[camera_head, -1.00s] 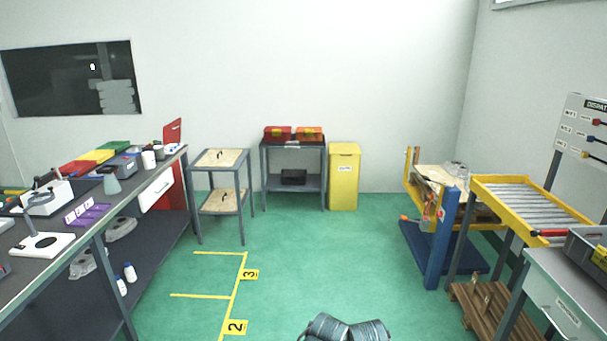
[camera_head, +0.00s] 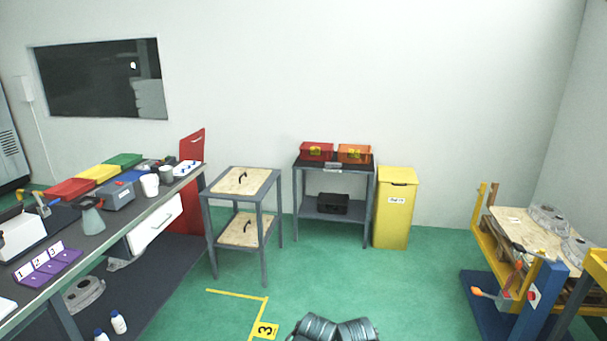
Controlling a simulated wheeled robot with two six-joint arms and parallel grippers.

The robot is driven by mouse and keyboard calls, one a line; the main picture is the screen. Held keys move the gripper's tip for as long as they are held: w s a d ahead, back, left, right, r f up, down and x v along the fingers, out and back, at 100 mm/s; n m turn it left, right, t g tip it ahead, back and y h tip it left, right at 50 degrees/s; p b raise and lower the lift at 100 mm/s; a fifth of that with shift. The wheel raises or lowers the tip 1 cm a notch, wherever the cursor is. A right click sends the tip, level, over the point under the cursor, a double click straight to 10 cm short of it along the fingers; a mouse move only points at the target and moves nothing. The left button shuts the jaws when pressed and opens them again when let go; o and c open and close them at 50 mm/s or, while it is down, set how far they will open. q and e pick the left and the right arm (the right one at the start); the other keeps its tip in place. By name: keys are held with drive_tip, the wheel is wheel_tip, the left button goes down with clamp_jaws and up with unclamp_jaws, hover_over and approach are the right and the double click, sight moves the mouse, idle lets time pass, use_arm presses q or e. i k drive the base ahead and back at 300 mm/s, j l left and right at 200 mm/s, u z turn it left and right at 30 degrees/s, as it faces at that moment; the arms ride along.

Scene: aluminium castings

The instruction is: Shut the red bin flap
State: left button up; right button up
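The red bin (camera_head: 186,222) stands on the floor at the far end of the left workbench, partly hidden behind the bench and its white drawer. Its red flap (camera_head: 192,146) stands raised, nearly upright, above the bench-top height, so the bin is open. The bin's opening is hidden from here. Neither of my grippers can be made out. Only dark rounded parts, likely my own arms, show at the bottom middle.
The left workbench (camera_head: 130,222) carries coloured trays, a flask and cups. A two-tier table (camera_head: 211,189) with wooden boards stands right of the red bin. A yellow bin (camera_head: 394,218) stands by the back wall. Green floor (camera_head: 370,285) is clear ahead. A blue lift truck (camera_head: 490,300) stands at right.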

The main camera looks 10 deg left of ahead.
sight(191, 147)
drive_tip(key=i+j+u, duration=0.15)
drive_tip(key=i+u, duration=0.2)
drive_tip(key=i, duration=0.25)
drive_tip(key=i+u, duration=0.4)
drive_tip(key=i, duration=0.15)
drive_tip(key=i+l+u, duration=0.35)
drive_tip(key=i, duration=0.25)
drive_tip(key=i+j, duration=0.2)
drive_tip(key=i, duration=0.3)
drive_tip(key=i+j+z, duration=0.1)
drive_tip(key=i, duration=0.35)
drive_tip(key=i+j, duration=0.35)
drive_tip(key=i, duration=0.15)
drive_tip(key=i+j+z, duration=0.1)
drive_tip(key=i, duration=0.35)
drive_tip(key=j, duration=0.1)
